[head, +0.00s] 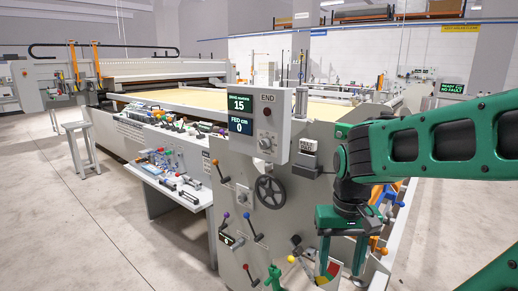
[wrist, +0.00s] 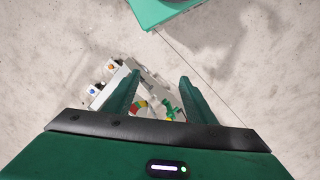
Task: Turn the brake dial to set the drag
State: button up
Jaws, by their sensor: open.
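My gripper (head: 343,262) hangs fingers down at the right end of the grey machine panel, open and empty. In the wrist view its two fingers (wrist: 160,84) are apart, with the floor and part of the panel below. A display (head: 241,113) reads 15 and, below, FED cm 0. Two round knobs with pale scales show: one on the END box (head: 266,143), one lower on the panel (head: 243,198). I cannot tell which is the brake dial. A red, yellow and green sector (head: 327,269) lies beside my left finger; it also shows in the wrist view (wrist: 140,106).
A green clamp-like part (head: 273,277) stands low. A side shelf (head: 172,187) holds loose tools.

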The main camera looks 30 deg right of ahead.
jog(key=w+d+f+m+h, duration=0.15)
jog(key=w+d, duration=0.25)
jog(key=w, duration=0.4)
jog(key=w+d+f+m+h, duration=0.1)
jog(key=w+d+m+h, duration=0.2)
jog(key=w, duration=0.5)
jog(key=t+h, duration=0.6)
jog(key=h, duration=0.6)
send_near(262, 145)
jog(key=x, duration=0.9)
jog(key=shift+s, duration=0.1)
jog(key=shift+a, duration=0.1)
jog(key=c, duration=1)
